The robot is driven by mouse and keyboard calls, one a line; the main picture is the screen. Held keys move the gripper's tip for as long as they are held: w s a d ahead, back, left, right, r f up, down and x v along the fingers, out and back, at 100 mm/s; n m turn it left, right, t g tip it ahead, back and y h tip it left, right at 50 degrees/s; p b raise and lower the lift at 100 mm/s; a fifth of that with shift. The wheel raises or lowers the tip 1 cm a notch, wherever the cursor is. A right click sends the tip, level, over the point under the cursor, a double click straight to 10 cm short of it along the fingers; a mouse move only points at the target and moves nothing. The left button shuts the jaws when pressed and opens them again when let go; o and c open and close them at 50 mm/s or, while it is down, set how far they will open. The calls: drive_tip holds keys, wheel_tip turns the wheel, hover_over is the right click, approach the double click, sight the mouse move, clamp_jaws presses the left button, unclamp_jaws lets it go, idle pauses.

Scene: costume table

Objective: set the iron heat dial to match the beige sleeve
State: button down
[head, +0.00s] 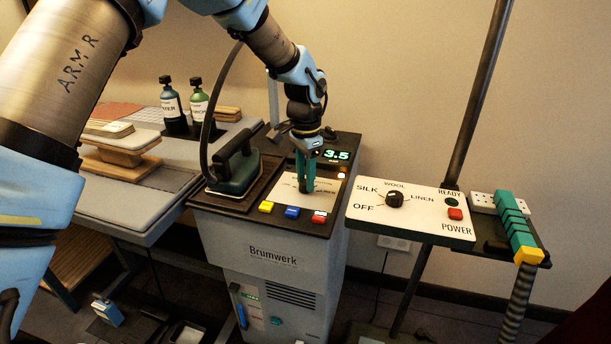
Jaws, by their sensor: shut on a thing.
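A black dial (395,199) sits on a white panel at the right, among the words OFF, SILK, WOOL and LINEN. Its pointer is too small to read surely. My gripper (306,184) is left of that panel, pointing down at the pale top plate (277,199) of the grey Brumwerk unit (272,256). Its teal fingers are shut on a small part there, which they hide. The iron (236,172) rests on its dark stand on the same unit, left of my gripper. A padded beige board (129,143) stands on the left table; I cannot tell whether this is the beige sleeve.
A green display (337,155) reads 3.5 behind my gripper. Yellow, blue and red buttons (292,212) line the unit's front edge. Two bottles (199,106) stand on the left table (168,193). A dark pole (477,95) rises behind the white panel (428,221).

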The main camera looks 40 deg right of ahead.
sight(305, 181)
drive_tip(key=m+p, duration=0.1)
drive_tip(key=m, duration=0.4)
drive_tip(key=shift+m, duration=0.4)
idle(0.4)
drive_tip(key=c, duration=0.5)
unclamp_jaws()
drive_tip(key=shift+r, duration=0.15)
wheel_tip(305, 181, up, 11)
drive_tip(key=b, duration=0.2)
drive_tip(key=shift+f, duration=0.2)
